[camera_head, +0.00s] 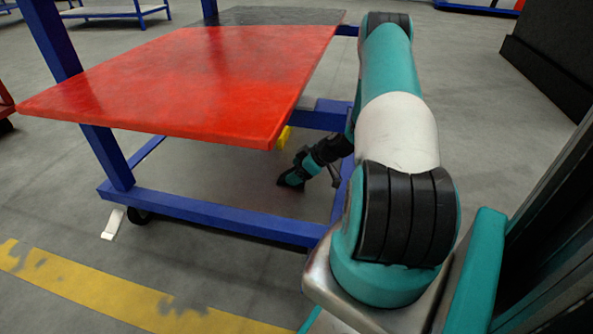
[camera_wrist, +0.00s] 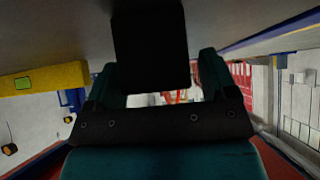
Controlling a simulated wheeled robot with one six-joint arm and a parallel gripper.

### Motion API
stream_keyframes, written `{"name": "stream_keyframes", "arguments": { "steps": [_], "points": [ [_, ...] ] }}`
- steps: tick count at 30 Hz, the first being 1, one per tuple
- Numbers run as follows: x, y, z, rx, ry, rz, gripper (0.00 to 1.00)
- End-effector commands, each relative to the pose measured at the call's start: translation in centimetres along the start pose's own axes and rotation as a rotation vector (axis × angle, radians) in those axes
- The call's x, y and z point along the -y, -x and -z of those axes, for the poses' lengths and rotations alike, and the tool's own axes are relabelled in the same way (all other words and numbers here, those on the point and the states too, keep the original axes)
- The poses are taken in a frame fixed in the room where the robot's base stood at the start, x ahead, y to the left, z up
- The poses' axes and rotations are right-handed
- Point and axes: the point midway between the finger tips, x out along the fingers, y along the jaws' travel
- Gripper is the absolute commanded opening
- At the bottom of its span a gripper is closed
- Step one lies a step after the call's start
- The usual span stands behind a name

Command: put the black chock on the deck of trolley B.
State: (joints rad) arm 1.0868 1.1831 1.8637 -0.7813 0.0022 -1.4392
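A black block, which looks like the black chock (camera_wrist: 150,45), fills the top middle of the wrist view, against the grey floor. My gripper (camera_wrist: 158,88) has its two teal fingers spread on either side of it. A narrow gap shows at the right finger; the left finger meets the block's edge in the picture, and contact is unclear. In the head view my gripper (camera_head: 291,181) is low under a red-topped trolley (camera_head: 200,80) with a blue frame, close to the floor. The chock cannot be told apart from the dark gripper there. No letter marking the trolley shows.
The trolley's blue lower rail (camera_head: 210,215) and legs surround my gripper's space, with the red top above. A yellow object (camera_head: 283,137) is under the top's edge. A white wedge (camera_head: 113,224) lies on the floor at left. A yellow floor stripe (camera_head: 110,300) crosses the front.

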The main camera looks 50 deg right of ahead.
Motion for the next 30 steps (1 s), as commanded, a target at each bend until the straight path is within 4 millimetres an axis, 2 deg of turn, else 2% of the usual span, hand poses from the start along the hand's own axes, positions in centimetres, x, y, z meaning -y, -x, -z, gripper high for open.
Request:
{"name": "stream_keyframes", "arguments": {
  "steps": [4,7,15,21,25,30],
  "points": [
    [0.0,0.3,0.2,0.0,0.0,0.0,0.79],
    [-0.1,1.5,0.3,0.0,-0.002,-0.002,0.79],
    [-0.1,7.5,0.6,0.0,-0.004,-0.003,0.79],
    [0.0,10.9,0.4,0.0,-0.002,-0.002,0.79],
    [0.0,11.9,0.2,0.0,-0.002,-0.001,0.79],
    [0.0,12.2,0.1,0.0,0.0,0.0,0.79]
  ]
}}
